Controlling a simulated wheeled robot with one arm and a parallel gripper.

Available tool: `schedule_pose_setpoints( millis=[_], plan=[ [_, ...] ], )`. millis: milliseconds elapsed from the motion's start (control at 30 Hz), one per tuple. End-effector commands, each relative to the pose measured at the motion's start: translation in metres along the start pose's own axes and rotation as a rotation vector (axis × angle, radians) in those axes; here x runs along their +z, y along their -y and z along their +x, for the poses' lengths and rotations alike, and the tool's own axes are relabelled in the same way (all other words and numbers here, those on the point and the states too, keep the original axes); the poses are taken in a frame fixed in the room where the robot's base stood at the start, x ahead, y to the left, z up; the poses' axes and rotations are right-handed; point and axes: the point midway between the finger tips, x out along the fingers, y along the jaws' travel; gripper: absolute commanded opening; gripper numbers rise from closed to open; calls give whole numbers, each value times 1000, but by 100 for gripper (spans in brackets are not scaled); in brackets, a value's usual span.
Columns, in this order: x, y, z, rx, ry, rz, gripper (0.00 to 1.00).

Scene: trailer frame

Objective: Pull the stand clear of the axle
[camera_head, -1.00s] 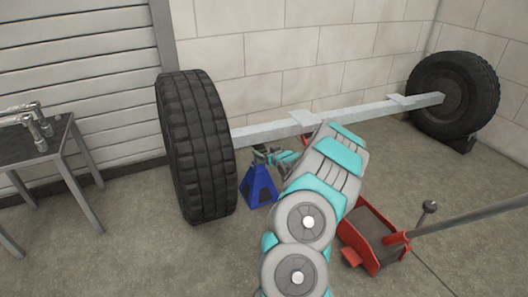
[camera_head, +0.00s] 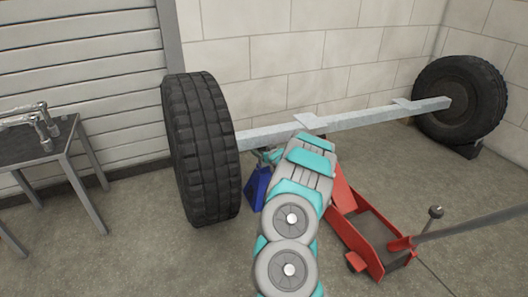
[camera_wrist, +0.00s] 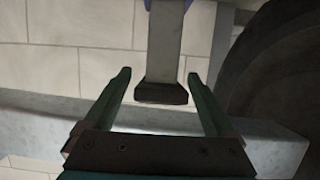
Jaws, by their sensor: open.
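The blue stand (camera_head: 256,188) is on the floor to the right of the near tyre, under the grey axle (camera_head: 345,122). My arm hides part of it in the head view. In the wrist view its grey post (camera_wrist: 165,45) and dark top (camera_wrist: 161,94) show upside down, with the axle (camera_wrist: 40,125) below in the picture. My gripper (camera_wrist: 158,75) is open, one finger on each side of the post, with a gap visible on both sides. I cannot tell whether the stand's top touches the axle.
The near tyre (camera_head: 203,150) is close left of my gripper. A red floor jack (camera_head: 370,228) with a long handle is to the right of my arm. A metal table (camera_head: 38,146) is at left, the far tyre (camera_head: 460,100) at right. The floor in front is bare.

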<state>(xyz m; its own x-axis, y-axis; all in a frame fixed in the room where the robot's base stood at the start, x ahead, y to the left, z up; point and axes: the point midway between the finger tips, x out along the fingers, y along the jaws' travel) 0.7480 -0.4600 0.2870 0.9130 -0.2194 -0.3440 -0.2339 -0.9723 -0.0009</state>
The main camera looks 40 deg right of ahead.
Motion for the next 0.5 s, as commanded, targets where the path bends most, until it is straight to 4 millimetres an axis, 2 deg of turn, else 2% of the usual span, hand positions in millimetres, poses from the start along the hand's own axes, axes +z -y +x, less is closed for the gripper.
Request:
schedule_pose_setpoints(
  millis=[100,500],
  plan=[
    [0,0,0,0,0,0,89],
    [0,0,0,0,0,-1,44]
  ],
)
